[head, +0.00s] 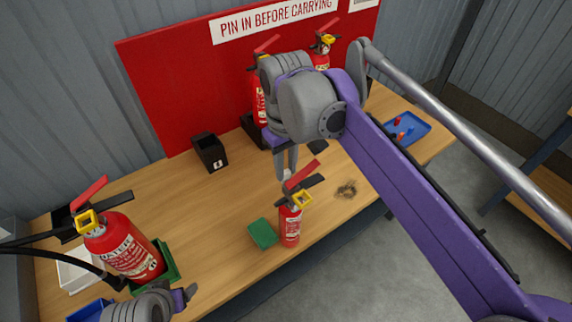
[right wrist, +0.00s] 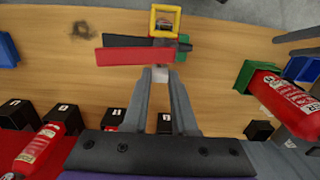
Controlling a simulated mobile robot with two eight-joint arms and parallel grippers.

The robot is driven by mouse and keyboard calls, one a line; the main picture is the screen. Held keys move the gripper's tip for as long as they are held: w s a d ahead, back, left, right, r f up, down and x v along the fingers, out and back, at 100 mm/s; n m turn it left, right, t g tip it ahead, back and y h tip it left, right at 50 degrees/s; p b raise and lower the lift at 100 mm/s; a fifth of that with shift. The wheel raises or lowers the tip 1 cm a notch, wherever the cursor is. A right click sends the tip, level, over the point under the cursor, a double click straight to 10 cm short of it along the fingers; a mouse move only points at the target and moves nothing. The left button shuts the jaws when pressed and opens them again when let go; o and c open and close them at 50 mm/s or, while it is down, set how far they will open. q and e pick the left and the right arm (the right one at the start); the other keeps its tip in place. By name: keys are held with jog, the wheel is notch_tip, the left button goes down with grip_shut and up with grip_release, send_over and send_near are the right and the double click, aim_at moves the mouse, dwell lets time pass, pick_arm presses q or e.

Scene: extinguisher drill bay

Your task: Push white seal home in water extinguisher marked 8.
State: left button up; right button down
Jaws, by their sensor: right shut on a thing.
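My right gripper (head: 287,172) points down over the table, just behind the head of a small red extinguisher (head: 290,228). It is shut on a small white piece, seemingly the white seal (right wrist: 160,74), which shows between the fingertips in the right wrist view, close beside the red lever (right wrist: 148,56). This extinguisher stands upright, with a black handle and yellow ring; its number is unreadable. A larger red extinguisher (head: 128,252) whose label reads WATER stands at the left on a green holder (head: 168,268). My left gripper (head: 184,297) is low at the left, its fingers mostly out of sight.
A black numbered box (head: 210,152) stands further back. More extinguishers (head: 323,50) stand along the red board (head: 165,95). A blue tray (head: 409,128) with small red pieces is at the right. A dark scorch mark (head: 346,189) lies nearby.

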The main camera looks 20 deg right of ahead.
jog(key=c, duration=0.6)
grip_release()
jog(key=shift+c, duration=0.2)
notch_tip(320, 180, up, 11)
jog(key=p, duration=0.1)
jog(key=shift+f, duration=0.15)
